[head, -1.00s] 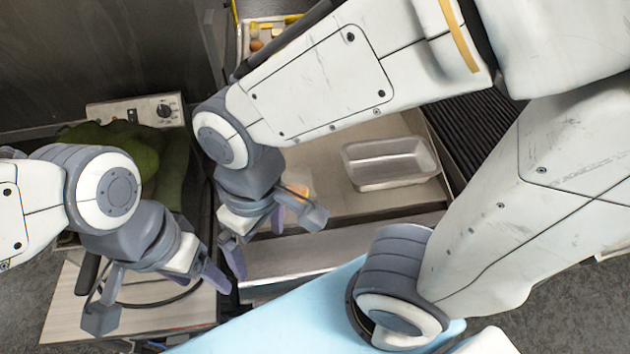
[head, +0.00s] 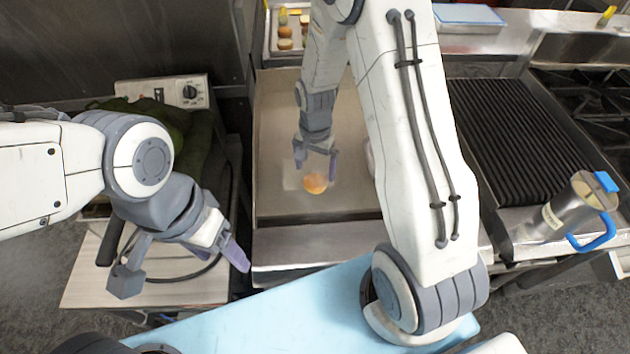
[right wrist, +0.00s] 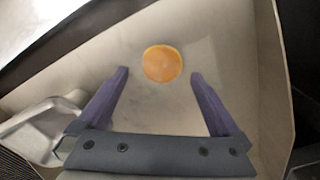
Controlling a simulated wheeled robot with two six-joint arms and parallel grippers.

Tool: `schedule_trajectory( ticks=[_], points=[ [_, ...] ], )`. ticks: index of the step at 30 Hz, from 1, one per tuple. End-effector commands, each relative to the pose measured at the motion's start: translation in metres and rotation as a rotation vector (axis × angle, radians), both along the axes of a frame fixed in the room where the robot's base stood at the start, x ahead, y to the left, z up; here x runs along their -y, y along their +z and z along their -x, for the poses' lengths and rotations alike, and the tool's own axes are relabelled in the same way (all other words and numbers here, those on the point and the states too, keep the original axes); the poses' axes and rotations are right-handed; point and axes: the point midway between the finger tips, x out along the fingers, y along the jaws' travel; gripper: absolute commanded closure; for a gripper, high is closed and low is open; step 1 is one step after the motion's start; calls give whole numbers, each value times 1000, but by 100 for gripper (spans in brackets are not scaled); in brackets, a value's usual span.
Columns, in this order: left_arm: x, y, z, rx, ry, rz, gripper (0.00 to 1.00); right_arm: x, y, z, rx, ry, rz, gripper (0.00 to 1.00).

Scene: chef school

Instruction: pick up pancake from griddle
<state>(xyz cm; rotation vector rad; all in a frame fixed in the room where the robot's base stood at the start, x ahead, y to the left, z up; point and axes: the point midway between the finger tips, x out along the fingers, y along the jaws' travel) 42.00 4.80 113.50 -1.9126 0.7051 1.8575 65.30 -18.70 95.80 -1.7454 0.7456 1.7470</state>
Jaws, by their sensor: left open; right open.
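The pancake (head: 315,183) is round and golden brown and lies flat on the flat griddle (head: 275,125). My right gripper (head: 316,165) is open and empty, just beyond the pancake in the head view. In the right wrist view the pancake (right wrist: 162,63) lies ahead of the open purple fingers (right wrist: 160,75), roughly centred between them and not touched. My left gripper (head: 188,262) is open and empty, above the small table to the left of the griddle.
A metal pan (right wrist: 42,128) sits on the griddle, mostly hidden behind my right arm in the head view. A ribbed grill (head: 515,130) and a metal pitcher with a blue handle (head: 575,212) are at the right. A tray of food (head: 287,35) stands behind the griddle.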

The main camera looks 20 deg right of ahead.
Motion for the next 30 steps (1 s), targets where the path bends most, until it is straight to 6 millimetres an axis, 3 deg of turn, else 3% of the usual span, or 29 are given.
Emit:
schedule_trajectory(
  ticks=[6, 15, 24, 25, 26, 30],
  points=[
    [0, 7, 0, 0, 0, 0, 31, 0, -14, -1, -2, 2, -1, 0],
    [0, 20, 0, 0, 1, 0, 31, -1, -51, -4, -1, 3, 0, 0],
    [0, 19, 0, 0, 1, 0, 31, -1, -58, -5, 1, 3, 0, 0],
    [0, 19, 0, 0, 1, 0, 31, -1, -58, -5, 1, 3, 0, 4],
    [0, 19, 0, 0, 1, 0, 31, -1, -58, -4, 1, 3, 0, 15],
    [0, 19, 0, 0, 1, 0, 31, -1, -58, -4, 1, 3, 0, 69]
  ],
)
